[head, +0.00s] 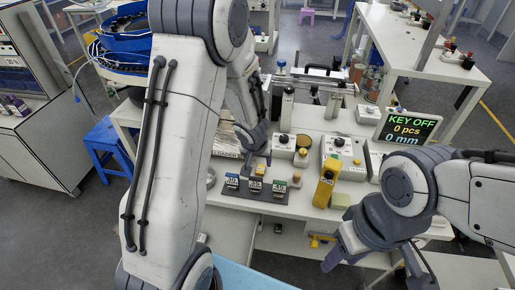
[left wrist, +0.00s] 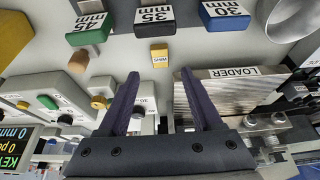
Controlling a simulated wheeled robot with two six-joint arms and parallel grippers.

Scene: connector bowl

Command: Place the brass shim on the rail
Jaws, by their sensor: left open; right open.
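In the head view a small yellow piece (head: 260,170) shows just below my left gripper (head: 258,157), likely the same shim. My left gripper is open and empty; it also shows in the left wrist view (left wrist: 160,75). My right gripper (head: 372,270) is open and empty in front of the bench at the right.
A metal LOADER unit (left wrist: 225,90) is close beside my left gripper.

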